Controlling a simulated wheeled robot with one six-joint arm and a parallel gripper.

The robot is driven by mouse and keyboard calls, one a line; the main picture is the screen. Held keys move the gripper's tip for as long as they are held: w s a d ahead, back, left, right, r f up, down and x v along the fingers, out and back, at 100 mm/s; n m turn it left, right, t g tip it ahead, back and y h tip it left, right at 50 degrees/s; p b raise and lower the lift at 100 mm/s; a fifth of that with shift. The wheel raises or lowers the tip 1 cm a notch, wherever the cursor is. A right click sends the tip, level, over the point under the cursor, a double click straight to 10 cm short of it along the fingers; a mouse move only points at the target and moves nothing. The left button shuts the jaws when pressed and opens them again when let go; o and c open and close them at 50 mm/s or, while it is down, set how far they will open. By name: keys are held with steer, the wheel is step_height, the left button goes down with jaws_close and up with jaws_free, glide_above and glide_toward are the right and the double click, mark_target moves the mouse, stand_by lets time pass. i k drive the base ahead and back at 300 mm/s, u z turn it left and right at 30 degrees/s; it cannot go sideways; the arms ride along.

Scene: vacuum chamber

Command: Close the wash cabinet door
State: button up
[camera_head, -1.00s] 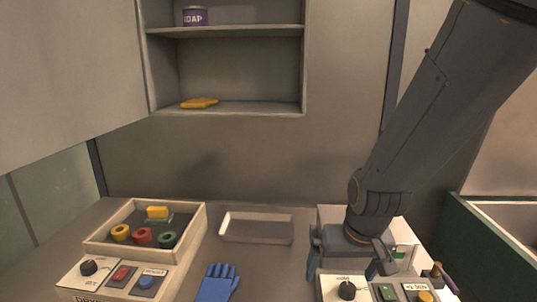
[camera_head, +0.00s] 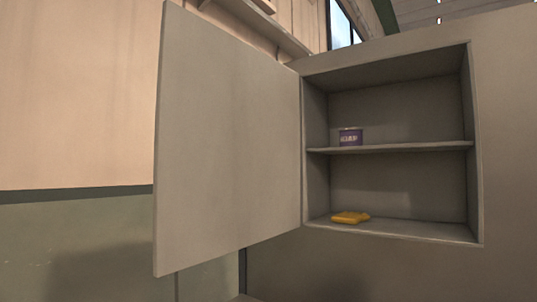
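The wash cabinet (camera_head: 477,170) is set in a grey wall panel at the right. Its flat grey door (camera_head: 225,140) stands wide open, hinged at the cabinet's left edge and swung out to the left. Inside, a purple soap tin (camera_head: 350,137) sits on the middle shelf, and a yellow item (camera_head: 349,217) lies on the cabinet floor. My gripper is not in this view, so its place relative to the door is hidden.
A shelf ledge (camera_head: 262,28) runs along the wall above and behind the door. A window (camera_head: 341,25) is at the top. The space in front of the cabinet opening looks clear. The counter is mostly out of view.

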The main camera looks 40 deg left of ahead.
mark_target(227, 163)
steer(key=z, duration=2.2)
steer(key=k, duration=2.45)
steer(key=u, duration=2.25)
steer(key=k, duration=0.5)
steer(key=z, duration=0.1)
steer(key=i, duration=0.15)
